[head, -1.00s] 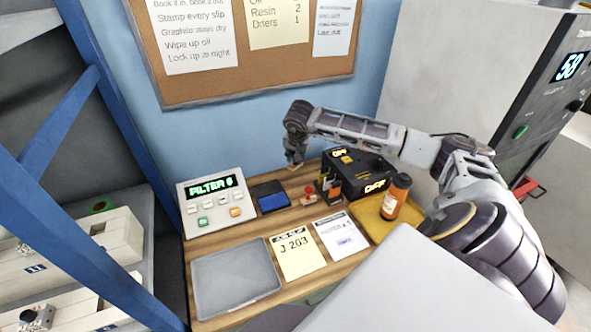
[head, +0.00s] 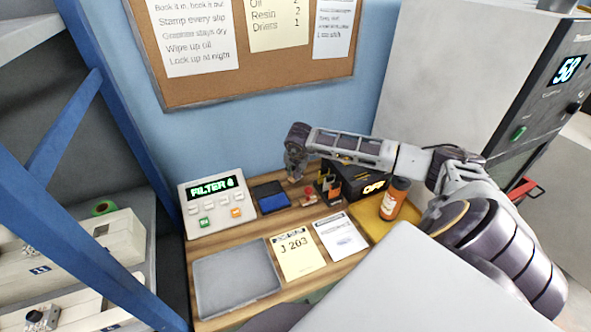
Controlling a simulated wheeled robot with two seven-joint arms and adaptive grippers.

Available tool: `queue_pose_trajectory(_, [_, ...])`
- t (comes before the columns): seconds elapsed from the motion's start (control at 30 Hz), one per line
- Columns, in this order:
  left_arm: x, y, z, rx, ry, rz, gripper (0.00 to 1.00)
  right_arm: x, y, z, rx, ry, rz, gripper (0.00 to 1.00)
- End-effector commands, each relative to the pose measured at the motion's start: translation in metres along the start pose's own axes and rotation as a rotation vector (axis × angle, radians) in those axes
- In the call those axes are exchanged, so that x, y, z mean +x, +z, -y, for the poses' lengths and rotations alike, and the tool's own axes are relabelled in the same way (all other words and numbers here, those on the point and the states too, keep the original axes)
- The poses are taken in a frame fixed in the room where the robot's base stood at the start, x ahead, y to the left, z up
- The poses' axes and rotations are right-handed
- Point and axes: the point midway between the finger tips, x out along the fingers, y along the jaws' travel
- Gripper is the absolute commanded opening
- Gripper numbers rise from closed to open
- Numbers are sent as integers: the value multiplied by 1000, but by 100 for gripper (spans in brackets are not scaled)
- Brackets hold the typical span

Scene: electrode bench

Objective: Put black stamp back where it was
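My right gripper (head: 294,178) points down over the back of the bench, just behind the blue ink pad (head: 272,202) and the red-topped stamp (head: 309,195). It is small here, and I cannot tell whether its fingers are open or shut on something. A small dark holder (head: 328,187) with black and orange parts stands to the right of the red-topped stamp. I cannot clearly pick out the black stamp; it may be among those dark parts or hidden at the gripper. My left gripper is not in view.
A keypad box (head: 216,205) reading FILTER stands at the left. A grey tray (head: 236,280), a yellow J 203 slip (head: 297,256) and a white slip (head: 341,235) lie in front. An orange bottle (head: 394,198) stands on a yellow mat (head: 372,228), before a black OFF box (head: 366,183).

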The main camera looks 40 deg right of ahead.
Motion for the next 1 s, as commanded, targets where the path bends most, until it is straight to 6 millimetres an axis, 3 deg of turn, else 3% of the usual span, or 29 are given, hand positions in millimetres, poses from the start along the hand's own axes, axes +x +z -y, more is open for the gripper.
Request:
queue_pose_trajectory(0.57, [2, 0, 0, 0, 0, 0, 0, 10, 4, -2, 0, 0, -1, 9])
queue_pose_trajectory(0.6, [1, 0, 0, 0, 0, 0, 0, 9, 4, -2, 0, 0, -1, 29])
queue_pose_trajectory(0.73, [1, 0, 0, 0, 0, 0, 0, 9, 4, -2, 0, 0, -1, 46])
queue_pose_trajectory(1.0, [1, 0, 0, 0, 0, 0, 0, 9, 4, -2, 0, 0, -1, 46])
